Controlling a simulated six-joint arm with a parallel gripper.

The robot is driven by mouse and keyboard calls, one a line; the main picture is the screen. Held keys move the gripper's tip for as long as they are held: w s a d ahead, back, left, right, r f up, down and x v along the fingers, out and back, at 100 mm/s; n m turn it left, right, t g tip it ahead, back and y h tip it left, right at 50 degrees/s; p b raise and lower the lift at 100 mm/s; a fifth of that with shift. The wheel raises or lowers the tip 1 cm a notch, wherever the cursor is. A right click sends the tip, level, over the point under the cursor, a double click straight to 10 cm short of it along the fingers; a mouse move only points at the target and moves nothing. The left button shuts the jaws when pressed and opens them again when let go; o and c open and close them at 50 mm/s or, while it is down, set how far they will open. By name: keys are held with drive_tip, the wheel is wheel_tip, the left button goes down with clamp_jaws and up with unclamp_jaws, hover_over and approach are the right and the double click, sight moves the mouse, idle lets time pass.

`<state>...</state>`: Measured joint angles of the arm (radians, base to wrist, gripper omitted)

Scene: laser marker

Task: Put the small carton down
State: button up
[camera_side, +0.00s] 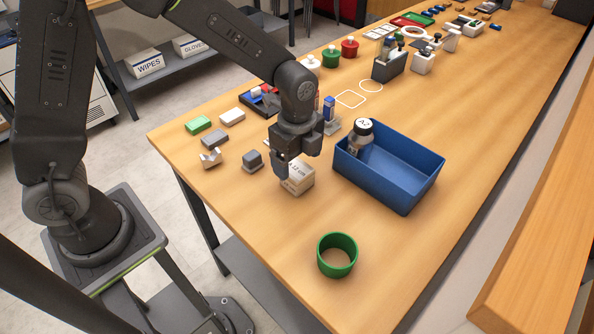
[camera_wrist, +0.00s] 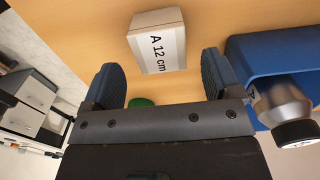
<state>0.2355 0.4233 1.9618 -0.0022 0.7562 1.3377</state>
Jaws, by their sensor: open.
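The small carton (camera_side: 299,180) is a pale box with a white label on the wooden table, left of the blue bin. In the wrist view the carton (camera_wrist: 157,40) shows its label, "A 12 cm", beyond my fingertips. My gripper (camera_side: 282,170) is beside the carton and partly in front of it in the side view. In the wrist view my gripper (camera_wrist: 164,75) has its two dark blue fingers wide apart, with nothing between them. The carton's underside is hidden.
A blue bin (camera_side: 418,191) holding a bottle (camera_side: 361,136) stands right of the carton. A grey block (camera_side: 252,161), a white notched block (camera_side: 210,158) and green and white blocks lie to the left. The table between carton and ring is clear.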

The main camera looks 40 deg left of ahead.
sight(296, 169)
wheel_tip(296, 169, up, 7)
drive_tip(key=shift+f, duration=0.2)
drive_tip(key=s+a+r+n+t, duration=0.2)
drive_tip(key=s+a+r+n, duration=0.2)
drive_tip(key=s+n, duration=0.4)
drive_tip(key=s+a+r+n+t, duration=0.3)
drive_tip(key=s+a+r+n, duration=0.2)
drive_tip(key=s+r+n, duration=0.2)
drive_tip(key=s+n, duration=0.2)
drive_tip(key=n, duration=0.1)
drive_tip(key=shift+t, duration=0.3)
